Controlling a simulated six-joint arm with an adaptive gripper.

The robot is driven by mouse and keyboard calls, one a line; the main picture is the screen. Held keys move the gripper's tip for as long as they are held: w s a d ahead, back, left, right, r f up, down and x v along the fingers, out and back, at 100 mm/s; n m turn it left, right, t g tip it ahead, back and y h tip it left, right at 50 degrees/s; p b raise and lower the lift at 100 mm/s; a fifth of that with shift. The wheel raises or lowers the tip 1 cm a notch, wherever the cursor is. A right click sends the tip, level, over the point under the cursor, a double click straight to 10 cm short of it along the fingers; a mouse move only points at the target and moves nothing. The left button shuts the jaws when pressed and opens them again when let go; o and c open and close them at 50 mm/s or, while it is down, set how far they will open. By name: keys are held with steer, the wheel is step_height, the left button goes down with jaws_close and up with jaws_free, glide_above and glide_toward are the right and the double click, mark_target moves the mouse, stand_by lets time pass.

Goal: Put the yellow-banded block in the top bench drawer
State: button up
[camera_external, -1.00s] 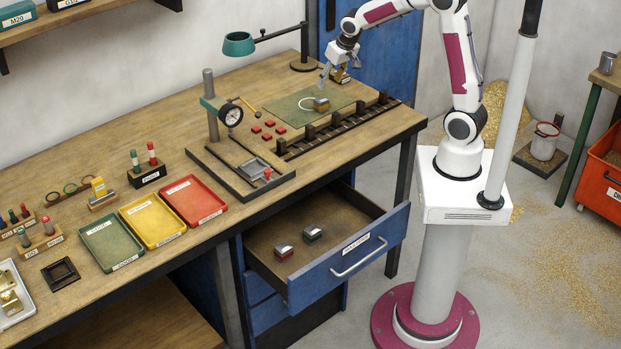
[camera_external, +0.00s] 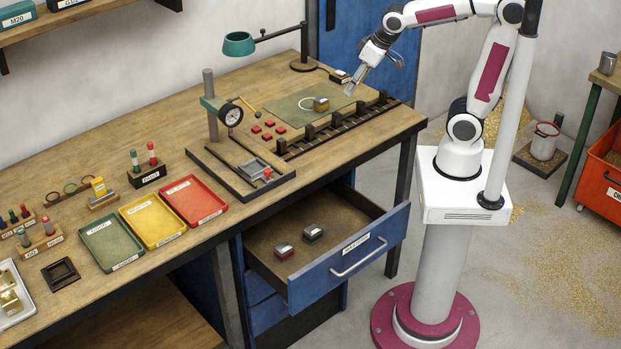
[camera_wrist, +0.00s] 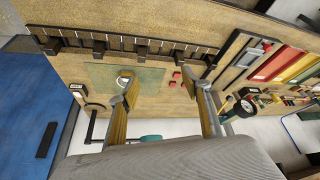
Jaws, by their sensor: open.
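The yellow-banded block (camera_external: 321,104) sits on the green mat (camera_external: 288,108) at the far right of the bench top. In the wrist view a small block top (camera_wrist: 124,80) shows over the mat, partly covered by one finger. The top bench drawer (camera_external: 350,256) is pulled open below the bench. It holds a red-banded block (camera_external: 284,251) and a green-banded block (camera_external: 313,233). My gripper (camera_external: 350,90) is open and empty, above the bench and to the right of the block; its two fingers (camera_wrist: 165,105) stand wide apart in the wrist view.
A slotted dark rack (camera_external: 335,128) runs along the mat's front side. Red pieces (camera_external: 268,129) and a dial gauge stand (camera_external: 211,110) are to the left. A green lamp (camera_external: 240,44) reaches over the back. Coloured trays (camera_external: 152,221) lie further left. The drawer's right half is free.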

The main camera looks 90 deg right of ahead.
steer(key=s+a+n+t+y, duration=0.1)
steer(key=s+a+n, duration=0.3)
steer(key=s+a, duration=0.6)
steer(key=shift+s+a+y, duration=0.15)
steer(key=shift+s+y, duration=0.25)
steer(key=shift+s, duration=0.55)
steer(key=shift+o, duration=0.4)
steer(key=m+g+h, duration=0.1)
steer(key=m+g, duration=0.4)
steer(key=m, duration=0.3)
glide_above(323, 99)
step_height(323, 99, down, 11)
steer(key=shift+f, duration=0.1)
steer(key=shift+m, duration=0.3)
